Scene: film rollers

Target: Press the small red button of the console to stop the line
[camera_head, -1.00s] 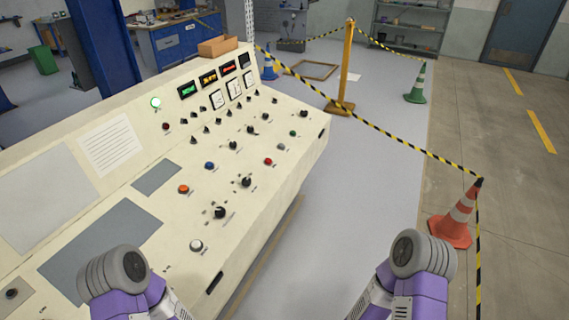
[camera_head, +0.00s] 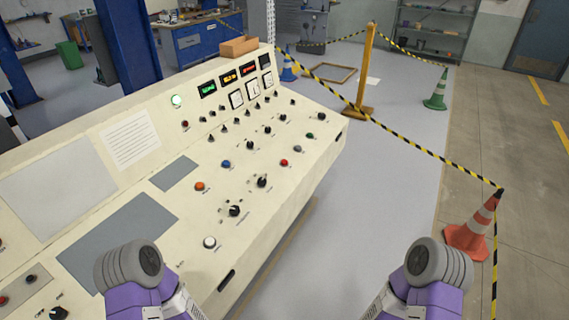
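The cream console (camera_head: 300,195) fills the left and middle of the view, with a sloped panel of knobs and buttons. A small red button (camera_head: 284,162) sits on the right part of the panel, left of a green button (camera_head: 310,136). Another red button (camera_head: 3,300) is partly cut off at the lower left edge. Both my arms show only as purple and grey links at the bottom, apart from these buttons. Neither gripper can be seen.
Orange (camera_head: 199,186), blue (camera_head: 226,164) and white (camera_head: 209,243) buttons and black knobs (camera_head: 234,211) share the panel. A cardboard-brown box (camera_head: 239,46) rests on the console's top. Striped tape, a yellow post (camera_head: 366,70) and an orange cone (camera_head: 472,228) stand to the right.

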